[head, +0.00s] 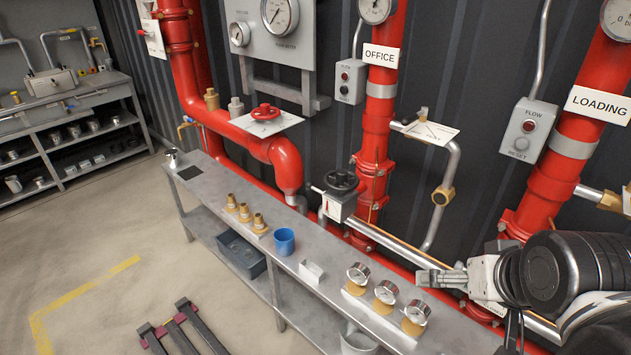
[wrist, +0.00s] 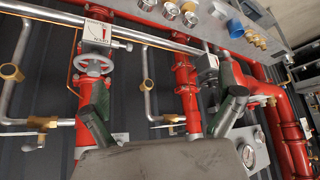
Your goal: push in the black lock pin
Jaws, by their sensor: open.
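My gripper (head: 440,279) reaches in from the right in the head view, above the bench's right part and left of the loading pipe. In the wrist view its two dark fingers stand wide apart, open and empty (wrist: 163,106). A grey valve box with a black handwheel (head: 341,182) sits at the foot of the office pipe, left of my gripper and apart from it. In the wrist view a valve with a pale handwheel (wrist: 95,65) lies ahead of the left finger. I cannot make out the black lock pin for certain in either view.
The grey bench (head: 335,292) carries pressure gauges (head: 386,291), a blue cup (head: 284,241) and brass fittings (head: 244,212). Red pipes (head: 374,150) and a thin side pipe (head: 452,165) stand along the dark wall. The air left of my gripper is clear.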

